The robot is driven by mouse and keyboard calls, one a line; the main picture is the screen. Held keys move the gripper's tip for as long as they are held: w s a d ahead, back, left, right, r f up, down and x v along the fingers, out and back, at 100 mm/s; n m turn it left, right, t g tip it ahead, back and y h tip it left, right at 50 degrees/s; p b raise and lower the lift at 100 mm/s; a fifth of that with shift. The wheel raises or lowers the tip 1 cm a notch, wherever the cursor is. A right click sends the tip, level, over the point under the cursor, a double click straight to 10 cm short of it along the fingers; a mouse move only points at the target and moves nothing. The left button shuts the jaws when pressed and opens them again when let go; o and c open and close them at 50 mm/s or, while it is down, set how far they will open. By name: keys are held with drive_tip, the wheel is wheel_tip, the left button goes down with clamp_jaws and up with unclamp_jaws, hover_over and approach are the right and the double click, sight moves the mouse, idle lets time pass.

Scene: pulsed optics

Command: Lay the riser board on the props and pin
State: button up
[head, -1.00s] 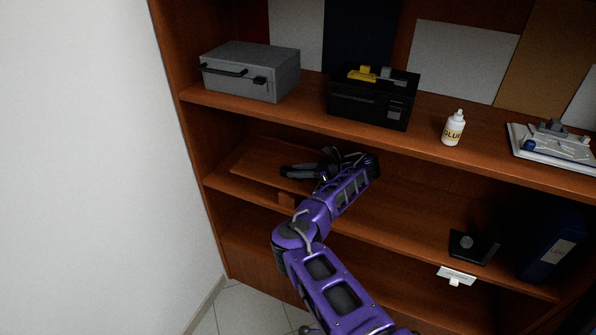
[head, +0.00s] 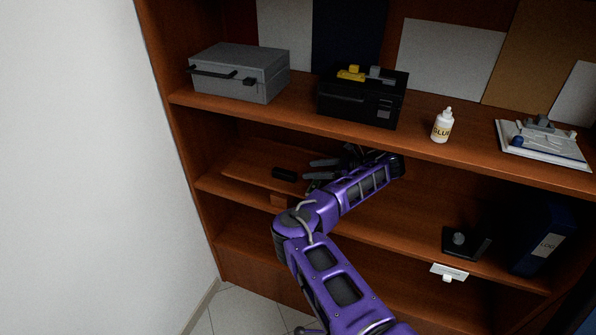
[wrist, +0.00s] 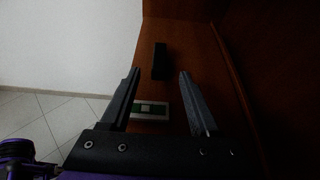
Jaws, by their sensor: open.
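The riser board appears to be the thin brown wooden board (head: 250,170) at the left of the middle shelf; its far right part is hidden behind my gripper. A dark block (head: 284,174) sits on it near the front edge, and shows upright in the wrist view (wrist: 159,62). I cannot tell whether it is fixed to the board. My gripper (head: 308,169) is open and empty, just right of the dark block, with its fingers pointing left towards it. A small brown block (head: 279,200) shows below the board's front edge. The pin cannot be made out.
The upper shelf above holds a grey box (head: 240,75), a black toolbox (head: 360,102), a glue bottle (head: 441,127) and a clipboard (head: 542,145). A black stand (head: 464,243) and blue binder (head: 542,238) are at right. A white-green piece (wrist: 150,110) shows between my fingers.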

drive_tip(key=shift+v, duration=0.75)
drive_tip(key=shift+s+d+r, duration=0.25)
drive_tip(key=shift+d, duration=0.35)
